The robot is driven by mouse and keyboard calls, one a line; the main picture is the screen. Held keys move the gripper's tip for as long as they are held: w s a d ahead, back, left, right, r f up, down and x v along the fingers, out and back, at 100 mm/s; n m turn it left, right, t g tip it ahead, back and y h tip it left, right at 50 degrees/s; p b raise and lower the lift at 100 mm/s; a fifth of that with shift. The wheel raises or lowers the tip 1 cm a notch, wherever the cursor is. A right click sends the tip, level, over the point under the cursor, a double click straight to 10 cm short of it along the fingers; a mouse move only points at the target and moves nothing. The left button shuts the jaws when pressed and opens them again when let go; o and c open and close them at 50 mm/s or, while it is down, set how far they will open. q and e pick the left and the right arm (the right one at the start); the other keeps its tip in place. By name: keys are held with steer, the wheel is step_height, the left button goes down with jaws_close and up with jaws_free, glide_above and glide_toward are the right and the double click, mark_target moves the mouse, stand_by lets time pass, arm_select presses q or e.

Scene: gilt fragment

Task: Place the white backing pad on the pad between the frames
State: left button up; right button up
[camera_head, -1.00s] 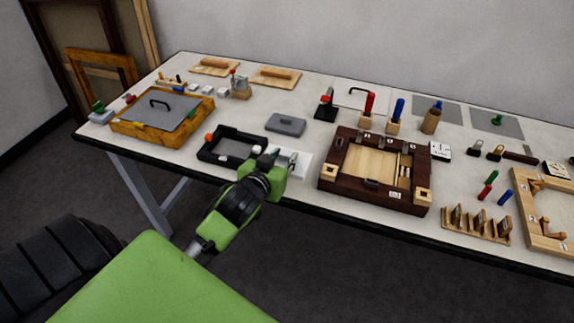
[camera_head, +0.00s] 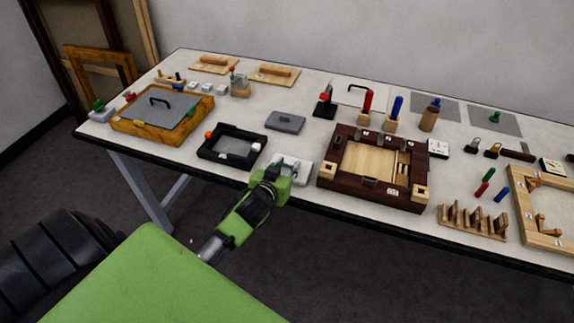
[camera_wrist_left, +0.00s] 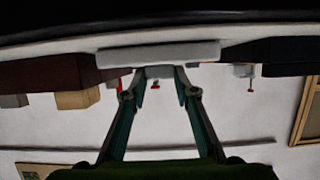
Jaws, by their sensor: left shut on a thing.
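A white backing pad (camera_wrist_left: 158,53) shows in the left wrist view as a pale flat slab. My left gripper (camera_wrist_left: 160,75) is shut on it, with its fingertips at the slab's edge. In the head view my left gripper (camera_head: 281,173) is at the table's front edge, by a white slab (camera_head: 300,170) between the black frame (camera_head: 205,152) and the dark brown frame (camera_head: 327,183). The gripper hides part of that slab. I cannot tell the held pad from a pad under it, or whether they touch. My right gripper is out of view.
A wooden box with a grey lid (camera_head: 170,112) is at left. A wooden rack (camera_head: 472,220) is at front right. Bare white table surface lies between the black frame and the grey block.

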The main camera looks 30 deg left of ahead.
arm_select(q)
steer(key=shift+f, duration=0.1)
steer(key=o, duration=1)
